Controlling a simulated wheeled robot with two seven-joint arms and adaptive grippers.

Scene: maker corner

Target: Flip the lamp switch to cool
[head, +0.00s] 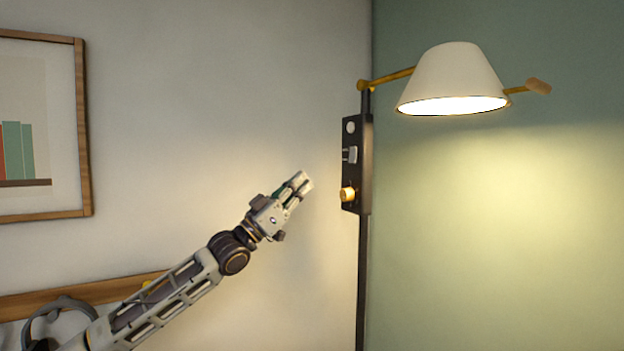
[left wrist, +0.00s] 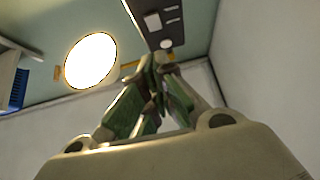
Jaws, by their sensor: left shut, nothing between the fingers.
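The lamp (head: 452,75) has a cream shade on a brass arm and is lit, with a warm glow on the wall. Its dark control plate (head: 365,165) on the pole carries a round white button (head: 350,127), a small grey switch (head: 350,155) and a brass knob (head: 347,194). Which way the switch is set is too small to tell. My left gripper (head: 303,183) is shut and empty, apart from the plate and to its left. In the left wrist view the shut fingers (left wrist: 155,62) point toward the plate (left wrist: 163,22), and the lit lamp opening (left wrist: 91,61) shows beside them. My right gripper is not in view.
A framed picture (head: 86,130) hangs on the wall at the left. A wooden rail (head: 40,302) with a dark looped object (head: 62,304) hanging at it is at the lower left. The space between gripper and plate is clear.

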